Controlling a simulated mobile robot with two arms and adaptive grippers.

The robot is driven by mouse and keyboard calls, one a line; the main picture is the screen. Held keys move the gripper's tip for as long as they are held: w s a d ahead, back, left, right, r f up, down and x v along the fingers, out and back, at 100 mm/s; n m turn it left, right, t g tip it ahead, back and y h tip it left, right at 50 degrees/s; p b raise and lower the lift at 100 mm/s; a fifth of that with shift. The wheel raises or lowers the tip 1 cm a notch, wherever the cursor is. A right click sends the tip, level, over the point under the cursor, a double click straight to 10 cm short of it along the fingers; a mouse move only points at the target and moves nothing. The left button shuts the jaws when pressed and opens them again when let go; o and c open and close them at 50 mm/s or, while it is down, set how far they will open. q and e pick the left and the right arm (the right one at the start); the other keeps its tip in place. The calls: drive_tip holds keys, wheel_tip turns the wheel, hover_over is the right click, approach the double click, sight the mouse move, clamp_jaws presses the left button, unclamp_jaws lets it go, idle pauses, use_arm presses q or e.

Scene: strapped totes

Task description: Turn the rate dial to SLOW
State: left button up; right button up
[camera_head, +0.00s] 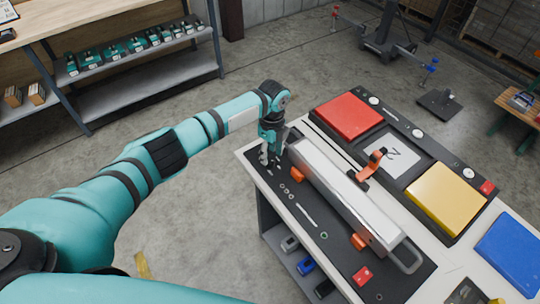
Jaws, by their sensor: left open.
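My left arm reaches in from the left, and my left gripper (270,154) points down over the far left corner of a dark control panel (311,237). Its jaws are open, with nothing seen between them. The rate dial cannot be made out; it may be hidden at the gripper, and no SLOW label is readable. Small pale marks and a pale slot (306,215) show on the panel nearer to me. Whether the fingers touch the panel is unclear. My right gripper is out of view.
A long silver bar (340,190) with orange blocks lies beside the gripper. Behind it are a red pad (347,116), a yellow pad (446,198) and white round knobs (418,133). A blue pad (510,254) is at right. Shelves (140,92) stand at left; open floor lies between.

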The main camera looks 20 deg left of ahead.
sight(270, 160)
use_arm(q)
drive_tip(key=shift+f, duration=1.5)
drive_tip(key=shift+c, duration=0.3)
drive_tip(key=c, duration=0.8)
drive_tip(key=n+p, duration=0.1)
drive_tip(key=n, duration=0.4)
drive_tip(key=shift+r+p, duration=0.15)
drive_tip(key=shift+p, duration=0.15)
drive_tip(key=n+p, duration=0.2)
drive_tip(key=n, duration=0.4)
drive_tip(key=shift+w+a+n+h, duration=0.1)
drive_tip(key=shift+a+n+h, duration=0.05)
drive_tip(key=shift+n+h, duration=0.2)
drive_tip(key=shift+n, duration=0.25)
